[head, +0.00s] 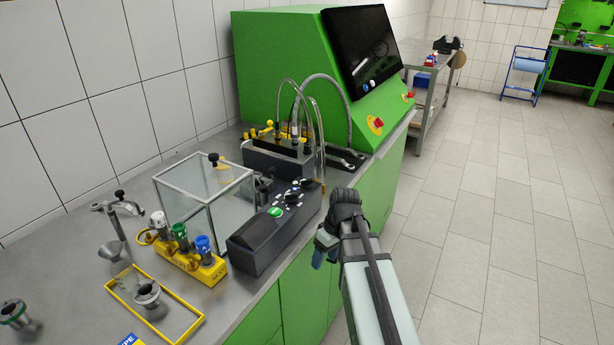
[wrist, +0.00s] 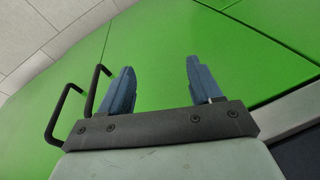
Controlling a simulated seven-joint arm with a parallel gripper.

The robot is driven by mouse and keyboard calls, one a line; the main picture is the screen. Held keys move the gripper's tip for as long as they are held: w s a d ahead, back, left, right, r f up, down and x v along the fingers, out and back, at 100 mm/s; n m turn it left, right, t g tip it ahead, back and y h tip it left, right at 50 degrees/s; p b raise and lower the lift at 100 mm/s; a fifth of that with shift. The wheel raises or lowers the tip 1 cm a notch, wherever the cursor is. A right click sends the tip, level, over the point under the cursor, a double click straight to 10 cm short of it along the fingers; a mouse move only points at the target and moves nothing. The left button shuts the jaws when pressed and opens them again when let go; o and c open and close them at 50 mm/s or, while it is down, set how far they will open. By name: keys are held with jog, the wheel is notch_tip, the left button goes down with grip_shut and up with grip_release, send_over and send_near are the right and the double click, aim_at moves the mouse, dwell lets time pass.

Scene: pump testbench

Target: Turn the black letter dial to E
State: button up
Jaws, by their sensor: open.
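A dark control box (head: 274,228) with a sloped top stands near the front edge of the bench in the head view. Its top carries a green button (head: 274,212) and black knobs (head: 293,186) with white marks around them. The letters are too small to read, so I cannot tell where the dial points. My gripper (head: 325,246) is right of the box, past the bench edge, apart from it. In the wrist view my gripper (wrist: 160,85) is open and empty, with its two blue fingers apart over green cabinet fronts. The control box is not in the wrist view.
A glass case (head: 205,200) stands left of the box. A yellow block with coloured knobs (head: 190,255) and a yellow frame (head: 180,330) lie in front. Hoses (head: 318,130) arch behind, before a green machine (head: 285,65). The floor on the right (head: 490,220) is clear.

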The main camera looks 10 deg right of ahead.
jog(key=w+r+t, duration=0.2)
jog(key=w+r, duration=0.2)
jog(key=r, duration=1.1)
jog(key=m+t+h, duration=0.2)
jog(key=m, duration=0.3)
send_near(307, 181)
jog(key=x, duration=0.8)
jog(key=shift+w, duration=0.45)
jog(key=shift+c, duration=0.3)
jog(key=c, duration=1)
